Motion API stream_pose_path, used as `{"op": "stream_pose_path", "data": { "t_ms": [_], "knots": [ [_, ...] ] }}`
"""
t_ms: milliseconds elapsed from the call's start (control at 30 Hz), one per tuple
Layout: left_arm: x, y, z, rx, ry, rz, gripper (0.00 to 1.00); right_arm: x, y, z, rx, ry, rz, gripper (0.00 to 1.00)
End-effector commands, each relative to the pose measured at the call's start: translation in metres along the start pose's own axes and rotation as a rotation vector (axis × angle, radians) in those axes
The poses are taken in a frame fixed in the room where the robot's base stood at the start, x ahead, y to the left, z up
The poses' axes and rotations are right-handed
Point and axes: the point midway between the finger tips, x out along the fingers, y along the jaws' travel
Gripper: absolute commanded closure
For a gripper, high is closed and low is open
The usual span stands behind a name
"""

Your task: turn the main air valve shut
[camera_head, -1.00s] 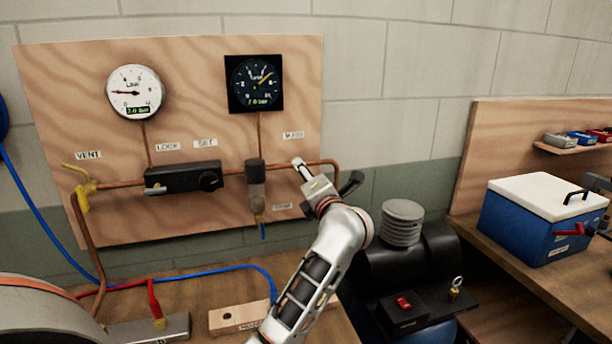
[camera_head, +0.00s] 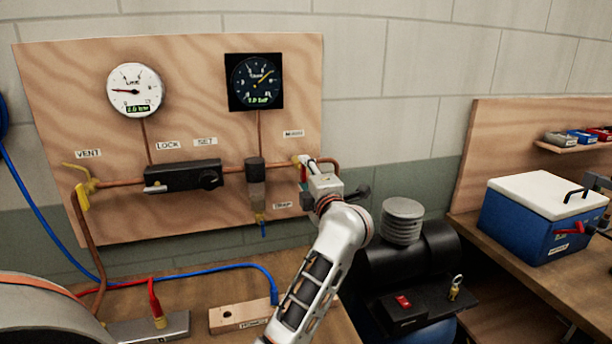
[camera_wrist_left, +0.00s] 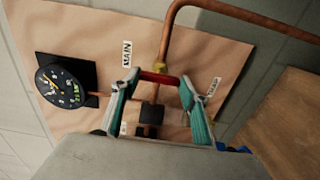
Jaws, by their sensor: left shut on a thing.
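The main air valve (camera_head: 296,160) is a small yellow body on the copper pipe below the MAIN label, at the board's right side. In the left wrist view the yellow body (camera_wrist_left: 162,66) shows with its red handle (camera_wrist_left: 160,77), which appears to lie across the pipe. My left gripper (camera_wrist_left: 156,90) has its teal-padded fingers on either side of the red handle and is shut on it. In the head view the left gripper (camera_head: 306,167) partly covers the valve and a bit of red shows beside it. My right gripper is not seen.
A regulator (camera_head: 183,177), a filter (camera_head: 256,180) and a yellow vent valve (camera_head: 83,195) share the pipe. Two gauges (camera_head: 135,90) (camera_head: 254,82) hang above. A black compressor (camera_head: 405,265) stands right of my arm. A blue box (camera_head: 535,225) sits on the right bench.

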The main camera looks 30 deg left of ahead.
Motion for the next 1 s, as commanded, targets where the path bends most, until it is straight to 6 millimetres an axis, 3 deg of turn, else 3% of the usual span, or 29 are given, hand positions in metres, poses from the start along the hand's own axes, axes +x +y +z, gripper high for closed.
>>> {"op": "stream_pose_path", "data": {
  "t_ms": [300,333,400,767,1000],
  "knots": [
    [0.000,-0.001,0.001,0.005,-0.001,-0.001,0.77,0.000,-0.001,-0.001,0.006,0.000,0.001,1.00],
    [0.000,-0.001,0.001,0.005,-0.001,-0.001,0.53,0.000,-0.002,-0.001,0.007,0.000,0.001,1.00],
    [0.000,-0.001,0.001,0.005,-0.001,-0.001,0.39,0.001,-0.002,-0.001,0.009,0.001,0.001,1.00],
    [-0.002,0.000,0.000,0.003,-0.001,0.000,0.39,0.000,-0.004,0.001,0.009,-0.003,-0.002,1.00],
    [-0.033,-0.001,0.001,0.002,-0.003,-0.002,0.39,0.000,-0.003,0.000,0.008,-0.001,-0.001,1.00]
  ]
}}
